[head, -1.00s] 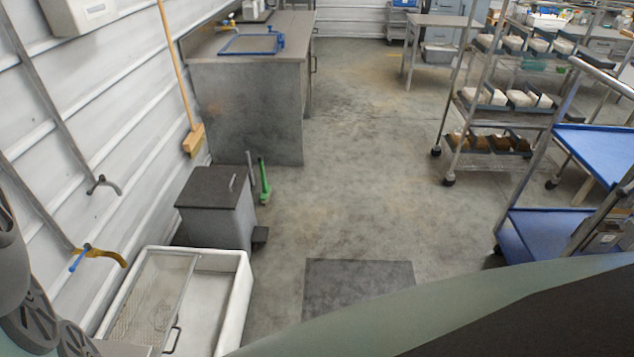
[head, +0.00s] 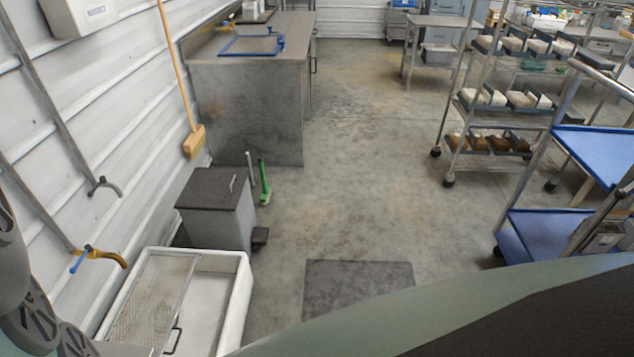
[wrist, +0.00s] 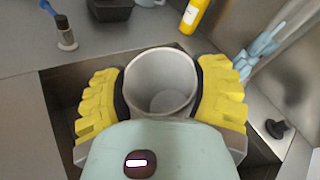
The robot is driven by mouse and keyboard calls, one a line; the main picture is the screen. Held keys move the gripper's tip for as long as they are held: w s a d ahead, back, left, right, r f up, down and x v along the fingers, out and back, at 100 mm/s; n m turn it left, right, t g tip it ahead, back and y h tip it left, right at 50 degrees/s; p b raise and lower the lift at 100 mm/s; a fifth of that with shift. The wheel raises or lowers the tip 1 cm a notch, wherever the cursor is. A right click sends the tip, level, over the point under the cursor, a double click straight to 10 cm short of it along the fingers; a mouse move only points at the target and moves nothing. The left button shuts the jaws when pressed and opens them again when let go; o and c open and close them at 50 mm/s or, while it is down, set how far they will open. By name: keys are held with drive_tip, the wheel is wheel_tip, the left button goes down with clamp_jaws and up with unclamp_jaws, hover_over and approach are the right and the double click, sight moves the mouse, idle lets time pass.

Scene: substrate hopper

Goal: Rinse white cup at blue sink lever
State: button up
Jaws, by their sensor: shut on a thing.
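A white cup (wrist: 148,75) is in the middle of the wrist view. Its round mouth faces the camera, and its inside looks empty. My gripper (wrist: 162,92) is shut on it, with yellow ribbed fingers on its left and right sides. The cup is over or inside a grey metal sink basin (wrist: 58,88) set in a grey counter. A blue lever (head: 79,262) sits on a yellow wall tap above a white floor basin (head: 236,300) in the head view. A pale blue fixture (wrist: 262,48) stands right of the cup; I cannot tell whether it is a lever.
A small bottle (wrist: 66,34), a dark tray (wrist: 110,10) and a yellow bottle (wrist: 195,14) stand behind the sink. A black knob (wrist: 276,128) is at right.

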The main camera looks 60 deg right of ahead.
drive_tip(key=s+r+p, duration=0.1)
drive_tip(key=s+d+r+p, duration=0.1)
drive_tip(key=s+r+p, duration=0.1)
drive_tip(key=s, duration=0.1)
drive_tip(key=shift+d+r, duration=0.25)
idle(0.7)
drive_tip(key=w+d+r+m+t+h, duration=0.1)
drive_tip(key=w+d+m+t+h, duration=0.1)
drive_tip(key=w+d+m+t, duration=0.4)
drive_tip(key=w+d+m+t+h, duration=0.25)
drive_tip(key=w+d+t, duration=0.2)
drive_tip(key=w, duration=0.45)
drive_tip(key=w+d+r+m+t+h, duration=0.1)
drive_tip(key=w+d+r+m+h, duration=0.1)
drive_tip(key=d+r+m+h, duration=0.3)
drive_tip(key=w+d+m+t+h, duration=0.1)
drive_tip(key=w+d+h, duration=0.2)
drive_tip(key=d, duration=0.4)
drive_tip(key=w+d+r+m+t+h, duration=0.2)
drive_tip(key=d+r+m+h, duration=0.15)
drive_tip(key=d, duration=0.35)
wheel_tip(320, 180, up, 34)
drive_tip(key=n+p, duration=0.1)
drive_tip(key=p, duration=3.4)
drive_tip(key=shift+w+a, duration=0.2)
drive_tip(key=shift+a, duration=0.25)
